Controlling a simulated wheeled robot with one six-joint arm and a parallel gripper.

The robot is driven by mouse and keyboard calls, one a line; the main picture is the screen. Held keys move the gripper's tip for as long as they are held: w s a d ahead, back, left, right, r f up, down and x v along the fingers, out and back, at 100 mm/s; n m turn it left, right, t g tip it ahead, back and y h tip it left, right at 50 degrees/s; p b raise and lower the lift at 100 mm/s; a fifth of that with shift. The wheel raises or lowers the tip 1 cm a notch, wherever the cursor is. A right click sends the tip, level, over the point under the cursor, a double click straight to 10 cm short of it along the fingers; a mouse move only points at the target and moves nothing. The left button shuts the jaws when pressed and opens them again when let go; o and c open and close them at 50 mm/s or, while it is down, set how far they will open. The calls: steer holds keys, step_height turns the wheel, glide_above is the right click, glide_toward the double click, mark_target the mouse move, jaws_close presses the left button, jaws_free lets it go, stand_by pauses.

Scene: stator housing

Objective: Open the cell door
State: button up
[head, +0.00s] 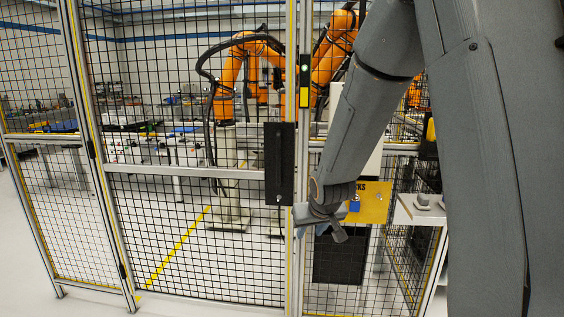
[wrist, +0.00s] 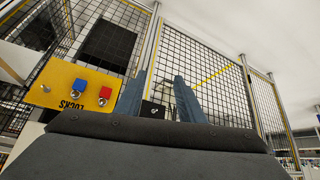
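The cell door (head: 190,170) is a wire-mesh panel in a silver frame, left of my gripper in the head view. It stands in line with the fence and looks closed. A tall black handle plate (head: 279,163) with a small silver round part near its bottom sits at the door's right edge. My gripper (head: 328,228) is low and right of this plate, in front of the fence. In the wrist view, the two blue-grey fingers of my gripper (wrist: 160,82) are apart with nothing held. A black part with a silver spot (wrist: 152,109) shows between them, farther off.
A yellow board marked LOCKS (wrist: 75,86) holds a blue padlock (wrist: 83,83) and a red padlock (wrist: 105,95), close beside my gripper. A grey shelf (head: 420,208) juts out at right. Orange robot arms (head: 232,75) stand behind the mesh. Floor before the door is clear.

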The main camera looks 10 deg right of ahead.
steer(key=w+d+r+n+t+y, duration=0.1)
steer(key=w+r+t, duration=0.15)
steer(key=w, duration=0.75)
steer(key=w+r+t, duration=0.2)
steer(key=w+t, duration=0.1)
steer(key=w, duration=0.7)
steer(key=n+t+y, duration=0.2)
steer(key=t+y, duration=0.2)
steer(key=t, duration=0.1)
glide_toward(280, 162)
steer(key=w, duration=0.3)
steer(key=shift+w+a+p, duration=0.45)
steer(key=shift+w+a, duration=0.15)
steer(key=shift+p+x, duration=0.9)
steer(key=shift+x, duration=2.5)
steer(key=shift+c, duration=0.2)
jaws_close()
